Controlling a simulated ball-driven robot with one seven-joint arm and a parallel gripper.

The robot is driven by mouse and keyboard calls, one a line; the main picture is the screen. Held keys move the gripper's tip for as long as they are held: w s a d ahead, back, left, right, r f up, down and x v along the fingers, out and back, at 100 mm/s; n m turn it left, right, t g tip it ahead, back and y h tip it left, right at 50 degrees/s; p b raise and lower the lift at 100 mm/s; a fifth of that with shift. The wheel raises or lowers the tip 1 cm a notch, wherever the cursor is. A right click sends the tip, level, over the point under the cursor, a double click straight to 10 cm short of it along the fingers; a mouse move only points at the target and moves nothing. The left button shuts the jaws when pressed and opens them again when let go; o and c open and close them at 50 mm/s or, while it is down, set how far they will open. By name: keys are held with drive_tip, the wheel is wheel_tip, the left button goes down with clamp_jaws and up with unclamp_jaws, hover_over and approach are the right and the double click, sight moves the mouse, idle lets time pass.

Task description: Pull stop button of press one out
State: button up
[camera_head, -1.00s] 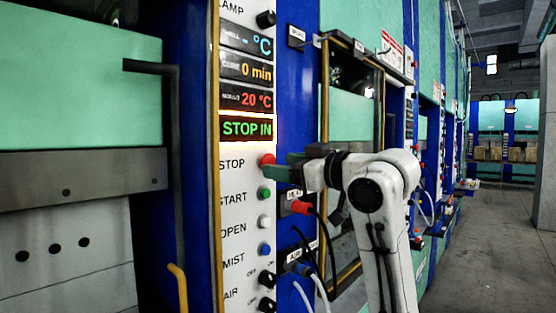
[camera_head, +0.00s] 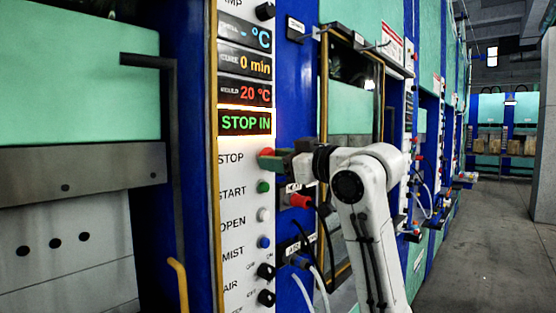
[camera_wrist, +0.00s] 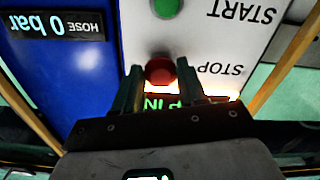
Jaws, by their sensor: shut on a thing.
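The red stop button (camera_head: 266,152) is on the white control panel (camera_head: 232,190), beside the "STOP" label. It also shows in the wrist view (camera_wrist: 160,70), between the two fingertips. My gripper (camera_head: 277,156) reaches it from the right and is shut on it; in the wrist view the fingers (camera_wrist: 160,80) stand on either side of the red cap. The lit green display (camera_head: 245,122) above the button reads "STOP IN". In the wrist view the fingers partly hide this display. How far the button stands out of the panel is hard to tell.
Below the stop button are a green start button (camera_head: 263,187), a white open button (camera_head: 263,215), a blue mist button (camera_head: 263,242) and black knobs (camera_head: 266,271). The aisle floor (camera_head: 480,250) at right is clear.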

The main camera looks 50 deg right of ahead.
clamp_jaws()
drive_tip(key=shift+s, duration=0.85)
drive_tip(key=o, duration=0.8)
unclamp_jaws()
drive_tip(key=shift+o, duration=0.2)
drive_tip(key=s+b, duration=0.3)
drive_tip(key=s, duration=0.7)
drive_tip(key=shift+s+d, duration=0.2)
drive_tip(key=shift+s, duration=0.2)
